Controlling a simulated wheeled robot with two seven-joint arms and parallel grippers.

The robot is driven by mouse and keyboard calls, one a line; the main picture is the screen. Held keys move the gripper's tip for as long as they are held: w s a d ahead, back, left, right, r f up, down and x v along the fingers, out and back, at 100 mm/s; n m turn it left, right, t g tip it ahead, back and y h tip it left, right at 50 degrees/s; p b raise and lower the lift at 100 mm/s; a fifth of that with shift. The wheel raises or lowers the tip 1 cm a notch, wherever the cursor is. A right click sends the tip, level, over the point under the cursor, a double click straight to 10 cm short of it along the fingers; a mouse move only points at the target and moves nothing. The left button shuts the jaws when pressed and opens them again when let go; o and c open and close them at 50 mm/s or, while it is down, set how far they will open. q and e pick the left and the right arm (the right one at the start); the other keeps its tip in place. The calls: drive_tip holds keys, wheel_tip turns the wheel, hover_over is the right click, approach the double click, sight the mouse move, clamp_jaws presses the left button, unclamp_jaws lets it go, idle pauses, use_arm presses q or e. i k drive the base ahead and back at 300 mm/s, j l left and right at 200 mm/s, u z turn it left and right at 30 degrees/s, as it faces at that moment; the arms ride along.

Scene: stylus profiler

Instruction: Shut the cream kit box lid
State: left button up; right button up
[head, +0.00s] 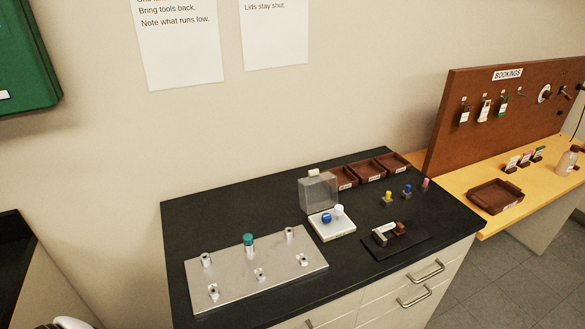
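The cream kit box (333,233) stands on the black bench top, near its middle. Its clear lid (318,193) stands open and upright at the back edge of the box, with a cream tab (313,172) at its top. A blue piece (326,218) and a white piece (339,211) sit in the box.
A metal plate (230,281) with several posts, one green-capped (248,240), lies left of the box. A dark mat (410,246) with a small tool lies right. Brown trays (372,171) stand behind. Coloured pegs (388,197) stand back right.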

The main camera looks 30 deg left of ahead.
sight(314, 173)
drive_tip(key=u, duration=0.85)
drive_tip(key=k+l+z, duration=0.4)
drive_tip(key=l, duration=0.2)
drive_tip(key=k+l+z, duration=0.2)
drive_tip(key=i+l, duration=0.05)
drive_tip(key=l, duration=0.05)
